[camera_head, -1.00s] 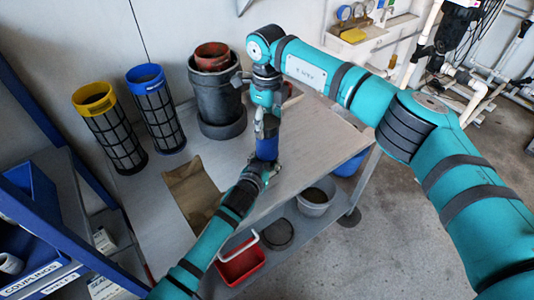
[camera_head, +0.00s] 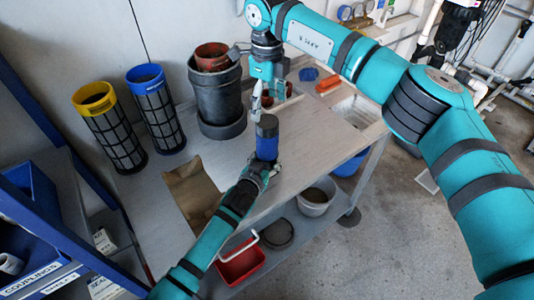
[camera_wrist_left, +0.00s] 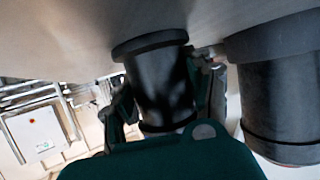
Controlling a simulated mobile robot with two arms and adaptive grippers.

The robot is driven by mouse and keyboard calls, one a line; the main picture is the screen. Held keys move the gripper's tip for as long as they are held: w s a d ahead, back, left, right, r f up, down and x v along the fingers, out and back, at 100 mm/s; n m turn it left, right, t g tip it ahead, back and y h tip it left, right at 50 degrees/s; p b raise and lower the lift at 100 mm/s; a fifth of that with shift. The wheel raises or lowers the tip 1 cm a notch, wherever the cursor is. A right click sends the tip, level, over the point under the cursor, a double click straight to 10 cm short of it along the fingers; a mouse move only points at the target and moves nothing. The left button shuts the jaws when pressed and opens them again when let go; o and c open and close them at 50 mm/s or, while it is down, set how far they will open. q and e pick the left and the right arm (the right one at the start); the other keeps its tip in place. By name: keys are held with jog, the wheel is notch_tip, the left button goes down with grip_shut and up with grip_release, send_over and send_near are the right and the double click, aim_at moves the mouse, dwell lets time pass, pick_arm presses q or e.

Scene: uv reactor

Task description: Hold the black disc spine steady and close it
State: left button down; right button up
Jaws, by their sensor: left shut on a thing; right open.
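The spine (camera_head: 267,146) stands on the table, with a blue body and a dark grey top in the head view. My left gripper (camera_head: 262,166) is shut around its lower part. In the left wrist view, the held cylinder (camera_wrist_left: 160,85) looks black with a wide flange, between the left fingers (camera_wrist_left: 165,97). My right gripper (camera_head: 261,100) is open and empty, pointing down a little above the spine's top, apart from it. The spine's lowest part is hidden by the left gripper in the head view.
A dark housing (camera_head: 218,95) holding a red-brown piece stands close behind left. Two mesh cylinders, yellow-ended (camera_head: 111,130) and blue-ended (camera_head: 157,115), stand further left. A brown mat (camera_head: 190,189) lies at front left. An orange block (camera_head: 328,84) and blue disc (camera_head: 309,74) are behind right.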

notch_tip(320, 180, up, 5)
jog(key=shift+r, duration=0.1)
dwell(0.3)
pick_arm(q)
jog(key=shift+c, duration=2.2)
grip_release()
jog(key=v, duration=1.2)
